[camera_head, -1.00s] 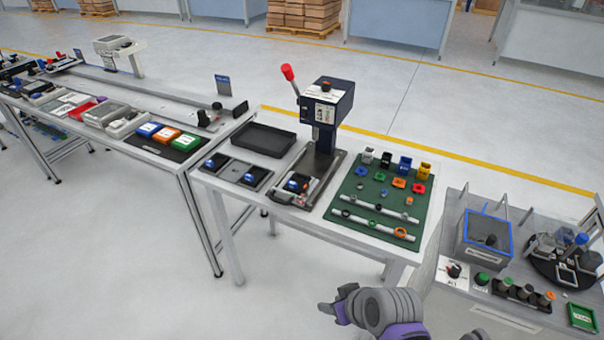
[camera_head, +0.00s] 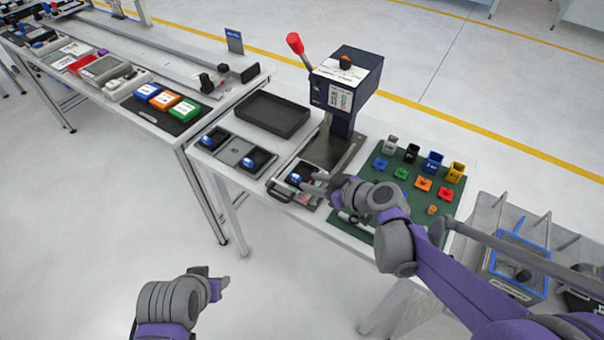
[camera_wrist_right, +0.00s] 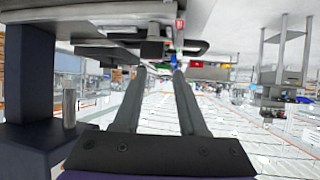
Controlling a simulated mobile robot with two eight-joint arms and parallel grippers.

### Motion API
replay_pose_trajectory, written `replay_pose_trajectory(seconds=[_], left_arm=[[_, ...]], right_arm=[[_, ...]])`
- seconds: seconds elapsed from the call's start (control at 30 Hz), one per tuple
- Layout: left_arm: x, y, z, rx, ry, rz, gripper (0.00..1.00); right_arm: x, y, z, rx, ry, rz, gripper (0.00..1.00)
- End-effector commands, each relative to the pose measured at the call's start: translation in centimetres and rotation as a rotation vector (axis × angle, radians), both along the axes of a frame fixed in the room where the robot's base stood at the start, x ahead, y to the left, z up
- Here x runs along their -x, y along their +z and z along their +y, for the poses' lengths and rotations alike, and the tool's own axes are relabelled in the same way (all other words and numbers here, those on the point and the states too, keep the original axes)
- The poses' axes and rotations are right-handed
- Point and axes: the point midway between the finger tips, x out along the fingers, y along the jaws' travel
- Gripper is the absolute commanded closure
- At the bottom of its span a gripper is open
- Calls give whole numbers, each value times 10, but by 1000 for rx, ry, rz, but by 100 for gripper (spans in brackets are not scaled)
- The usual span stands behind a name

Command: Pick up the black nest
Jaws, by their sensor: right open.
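A black nest (camera_head: 299,177) with a blue part in it sits on the press's front plate, below the press head (camera_head: 342,85). Two similar black nests, one at the left (camera_head: 219,139) and one at the right (camera_head: 260,160), sit in a grey tray and also hold blue parts. My right gripper (camera_head: 314,184) is open beside the press nest, on its right; contact is unclear. In the right wrist view, its two fingers (camera_wrist_right: 159,72) are apart with nothing clearly between them. My left gripper (camera_head: 219,284) is low over the floor, away from the table; its jaws are unclear.
The press's red-knobbed lever (camera_head: 296,43) rises behind the nest. An empty black tray (camera_head: 271,115) lies left of the press. A green mat (camera_head: 443,203) with small coloured parts lies right, partly under my right arm. A neighbouring table (camera_head: 180,128) stands left.

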Motion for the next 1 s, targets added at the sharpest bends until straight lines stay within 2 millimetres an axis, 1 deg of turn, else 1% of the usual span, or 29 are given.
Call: replay_pose_trajectory(seconds=[0.1,0.27,0.53,0.67,0.87,0.97,1.0], left_arm=[[0,-1,0,0,0,1,50],[0,-2,0,0,0,1,50],[1,-4,0,0,0,2,50],[1,-4,0,0,0,2,50],[1,-4,0,0,0,2,50],[1,-4,0,0,0,2,50],[1,-4,0,0,0,2,50]], right_arm=[[-10,-7,9,-1,2,1,59],[-17,-12,15,1,0,1,59],[-42,-31,39,0,0,2,59],[-47,-35,43,0,-1,1,59],[-47,-35,43,0,-1,1,59],[-47,-35,43,0,-1,1,75],[-47,-35,43,0,-1,1,82]])
